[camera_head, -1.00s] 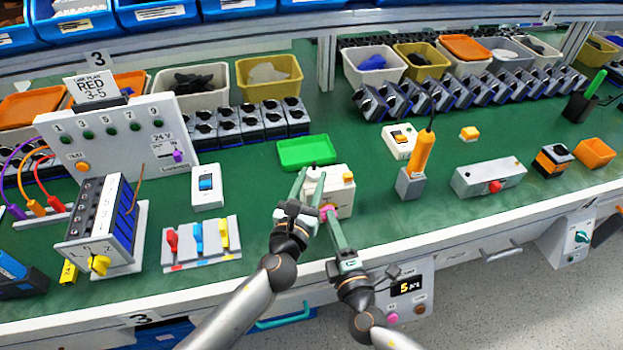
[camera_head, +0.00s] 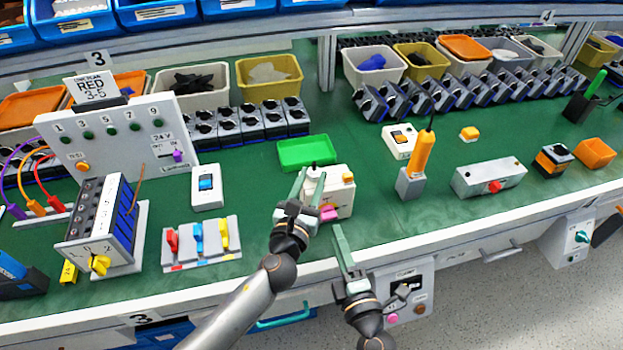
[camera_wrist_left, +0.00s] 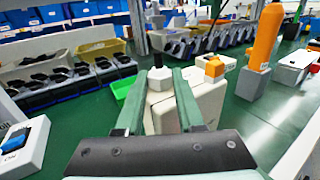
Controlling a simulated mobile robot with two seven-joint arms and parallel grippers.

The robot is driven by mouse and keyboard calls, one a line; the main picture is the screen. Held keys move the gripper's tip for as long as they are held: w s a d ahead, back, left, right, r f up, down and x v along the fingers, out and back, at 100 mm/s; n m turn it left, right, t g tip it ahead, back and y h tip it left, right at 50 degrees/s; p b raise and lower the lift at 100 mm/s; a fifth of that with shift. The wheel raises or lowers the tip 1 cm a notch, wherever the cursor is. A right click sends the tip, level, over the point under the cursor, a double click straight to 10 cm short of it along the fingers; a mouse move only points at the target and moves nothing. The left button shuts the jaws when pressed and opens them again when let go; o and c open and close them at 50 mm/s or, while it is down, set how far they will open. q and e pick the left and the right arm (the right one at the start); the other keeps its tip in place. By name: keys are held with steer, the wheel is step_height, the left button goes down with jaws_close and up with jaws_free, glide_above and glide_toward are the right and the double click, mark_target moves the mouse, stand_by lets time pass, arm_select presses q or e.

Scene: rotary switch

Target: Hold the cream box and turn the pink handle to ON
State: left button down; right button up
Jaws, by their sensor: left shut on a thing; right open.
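The cream box (camera_head: 341,192) stands on the green bench top, with a yellow-orange button at its top right and a dark knob on top. The pink handle (camera_head: 328,213) is on its front, lying roughly sideways; its label is too small to read. My left gripper (camera_head: 311,178) is shut on the cream box from above. In the left wrist view the box (camera_wrist_left: 160,105) sits between the fingers of my left gripper (camera_wrist_left: 161,78). My right gripper (camera_head: 338,230) is open, in front of and below the handle, apart from it.
A green tray (camera_head: 306,152) lies behind the box. An orange-handled tool in a grey stand (camera_head: 409,184) is to the right. A panel of red, blue and yellow levers (camera_head: 200,250) is to the left. The bench's front edge runs close below my right gripper.

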stand_by(0.3)
arm_select(q)
steer(key=shift+c, duration=2.2)
jaws_free()
steer(key=v, duration=1.2)
